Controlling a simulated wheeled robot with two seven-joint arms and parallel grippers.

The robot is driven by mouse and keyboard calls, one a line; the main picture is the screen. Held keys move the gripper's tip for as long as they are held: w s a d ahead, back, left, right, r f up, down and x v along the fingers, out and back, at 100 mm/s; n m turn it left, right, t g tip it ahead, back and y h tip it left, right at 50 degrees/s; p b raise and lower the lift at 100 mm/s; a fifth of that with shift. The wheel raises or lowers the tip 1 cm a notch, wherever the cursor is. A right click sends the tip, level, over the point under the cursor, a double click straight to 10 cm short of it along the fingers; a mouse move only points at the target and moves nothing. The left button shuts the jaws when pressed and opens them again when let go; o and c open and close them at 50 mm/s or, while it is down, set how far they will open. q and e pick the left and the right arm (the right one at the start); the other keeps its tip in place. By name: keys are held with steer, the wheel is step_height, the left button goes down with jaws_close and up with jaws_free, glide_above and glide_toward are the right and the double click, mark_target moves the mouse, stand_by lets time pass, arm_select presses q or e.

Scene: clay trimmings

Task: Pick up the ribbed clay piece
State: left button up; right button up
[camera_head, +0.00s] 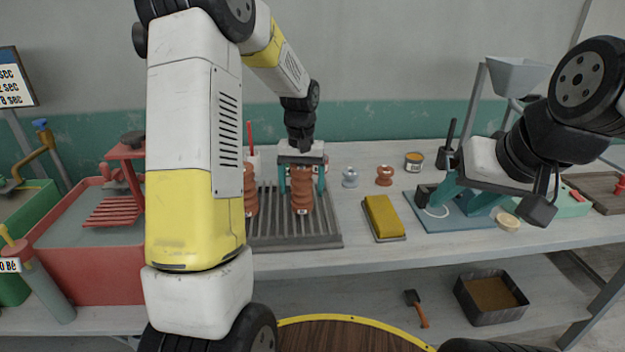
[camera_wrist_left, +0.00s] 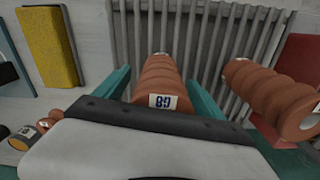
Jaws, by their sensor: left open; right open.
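My right gripper (camera_head: 465,200) is open over the blue mat.
A yellow sponge (camera_head: 384,216) lies right of the rack. Small grey (camera_head: 349,177) and brown (camera_head: 384,175) spool-like pieces and a tin (camera_head: 414,162) stand behind it. A red basin (camera_head: 100,255) is at the left. A tray (camera_head: 490,316) sits on the lower shelf.

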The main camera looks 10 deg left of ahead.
arm_select(q)
steer(key=shift+f, duration=0.6)
jaws_close()
steer(key=shift+r, duration=0.1)
